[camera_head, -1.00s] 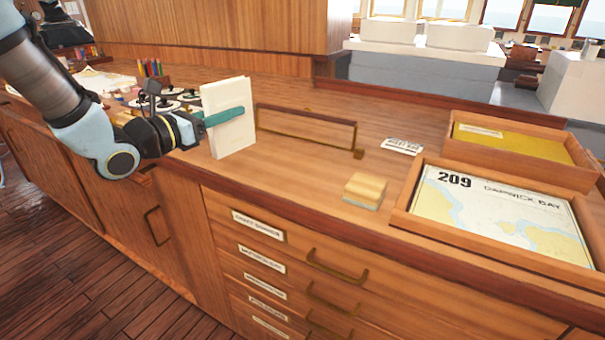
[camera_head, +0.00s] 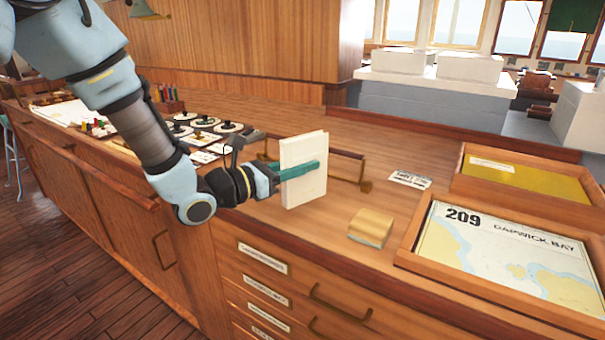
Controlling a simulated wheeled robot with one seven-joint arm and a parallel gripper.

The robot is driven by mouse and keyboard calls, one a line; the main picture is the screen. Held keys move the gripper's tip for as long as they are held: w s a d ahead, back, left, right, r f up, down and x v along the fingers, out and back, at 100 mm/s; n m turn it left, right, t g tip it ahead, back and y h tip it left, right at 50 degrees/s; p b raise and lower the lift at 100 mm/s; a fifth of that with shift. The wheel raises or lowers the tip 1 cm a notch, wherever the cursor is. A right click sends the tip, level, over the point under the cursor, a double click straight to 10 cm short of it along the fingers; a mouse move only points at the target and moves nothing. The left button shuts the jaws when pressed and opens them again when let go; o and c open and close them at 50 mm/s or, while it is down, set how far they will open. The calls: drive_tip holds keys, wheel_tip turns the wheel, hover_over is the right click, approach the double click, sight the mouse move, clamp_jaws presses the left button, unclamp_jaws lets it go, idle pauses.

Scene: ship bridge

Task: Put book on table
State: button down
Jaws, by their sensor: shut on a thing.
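A white book (camera_head: 305,186) stands upright over the front part of the wooden table (camera_head: 345,205). My gripper (camera_head: 298,170) comes from the left and is shut on the book, with a teal finger across its front face.
A low wooden rack (camera_head: 345,168) stands behind the book. A small tan block (camera_head: 371,227) lies to its right. A chart tray (camera_head: 415,225) and a yellow-lined tray (camera_head: 470,180) fill the right side. Round instruments (camera_head: 203,123) lie to the left.

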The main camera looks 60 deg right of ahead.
drive_tip(key=shift+f, duration=1.3)
drive_tip(key=shift+f, duration=0.2)
drive_tip(key=c, duration=0.7)
unclamp_jaws()
